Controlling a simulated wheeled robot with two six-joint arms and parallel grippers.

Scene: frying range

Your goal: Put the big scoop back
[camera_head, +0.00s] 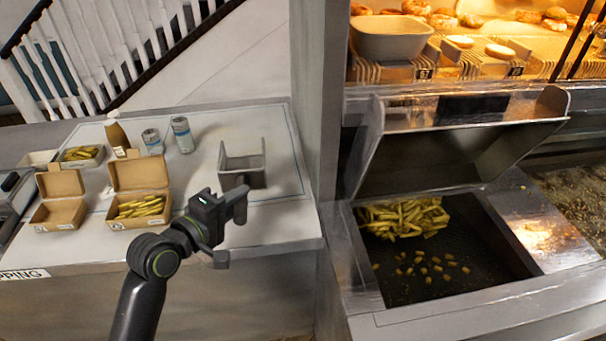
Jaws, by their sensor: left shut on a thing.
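The big scoop (243,172), a grey metal open-fronted pan, is at the right part of the white counter, just beyond my left gripper. My left gripper (229,228) reaches in from below and is shut on the scoop. The gripper body hides the scoop's handle, and I cannot tell whether the scoop touches the counter. My right gripper is not in view.
Open cardboard boxes, one with fries (140,208), stand on the counter's left. Two cans (182,135) and a bottle (117,135) stand behind. A grey post (318,110) separates the counter from the fry bin (372,290), which has a raised metal hood (425,160).

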